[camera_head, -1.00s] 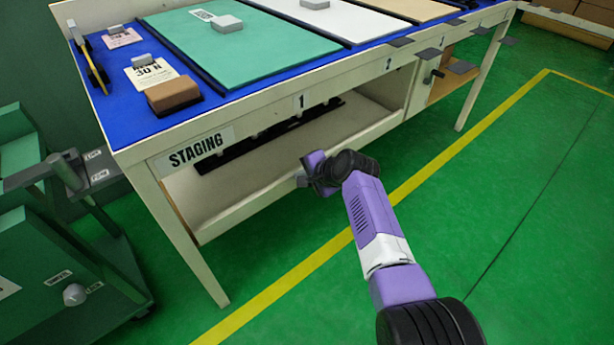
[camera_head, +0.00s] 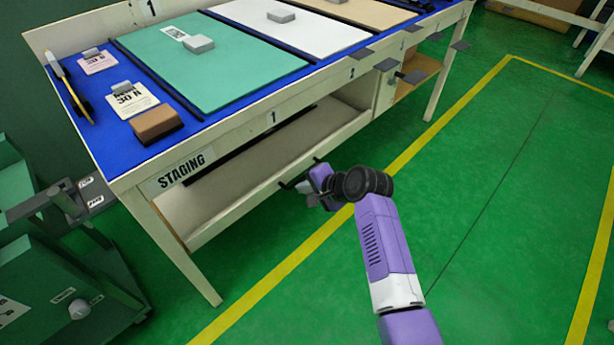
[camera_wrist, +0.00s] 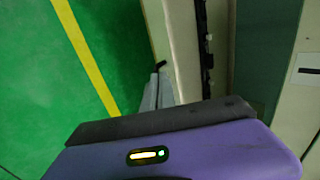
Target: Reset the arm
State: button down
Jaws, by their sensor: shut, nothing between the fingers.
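My purple arm reaches up from the lower right in the head view. My gripper (camera_head: 300,186) is at its end, in front of the staging table's lower shelf and above the floor. It is shut and holds nothing. In the wrist view my purple wrist housing fills the bottom, and part of the gripper (camera_wrist: 158,85) shows just above it. The staging table (camera_head: 228,147) stands behind the gripper, and I cannot tell the exact gap between them.
On the table lie a green panel (camera_head: 215,75), a white panel (camera_head: 300,38), a brown block (camera_head: 156,124) and cards. A green cart (camera_head: 70,270) stands at the left. Clear green floor (camera_head: 500,190) with yellow lines lies at the right.

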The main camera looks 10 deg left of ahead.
jog(key=shift+d, duration=0.1)
jog(key=w+d+r+n+t, duration=0.1)
jog(key=w+r+n+t, duration=0.1)
jog(key=w+r+t, duration=0.3)
jog(key=s+d+r+n+t+h, duration=0.1)
jog(key=s+d+n+t+h, duration=0.2)
jog(key=s+d, duration=0.9)
jog(key=s+d+r+n+h, duration=0.1)
jog(key=s+d+r+h, duration=0.3)
jog(key=s, duration=1)
jog(key=s+d+r+t+y, duration=0.1)
jog(key=s+d, duration=0.6)
jog(key=s, duration=0.7)
jog(key=s+d+r+n+h, duration=0.1)
jog(key=s+d+r+h, duration=0.3)
jog(key=s, duration=1)
notch_tip(320, 180, up, 20)
jog(key=d+y+p, duration=0.1)
jog(key=y+p, duration=0.1)
jog(key=p, duration=1.9)
jog(key=shift+s, duration=0.15)
